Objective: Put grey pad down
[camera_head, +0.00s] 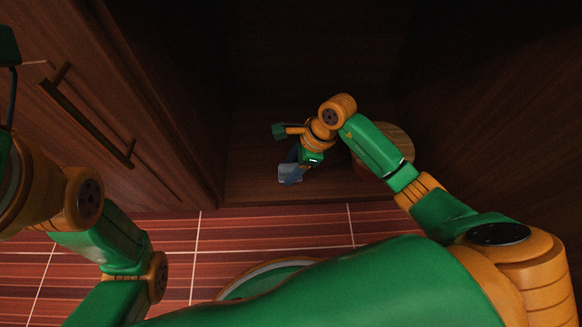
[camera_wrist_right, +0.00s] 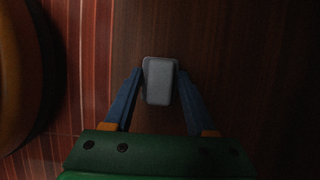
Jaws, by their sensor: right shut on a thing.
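The grey pad (camera_head: 290,173) is a small, pale, rounded block at the front of the dark wooden cabinet floor in the head view. In the right wrist view the grey pad (camera_wrist_right: 161,85) sits between the two blue fingertips, over dark wood. My right gripper (camera_head: 291,164) reaches down into the cabinet and is shut on the pad; its fingertips (camera_wrist_right: 161,72) lie at the pad's two sides. I cannot tell whether the pad touches the wood. My left arm is at the left edge of the head view, and its fingers do not show.
A round wooden object (camera_head: 398,137) stands in the cabinet, partly behind my right forearm. Dark cabinet walls rise at both sides. A cabinet door with a long handle (camera_head: 88,122) is at the left. Red tiled floor (camera_head: 325,222) lies in front. Bare cabinet floor (camera_head: 247,185) shows left of the pad.

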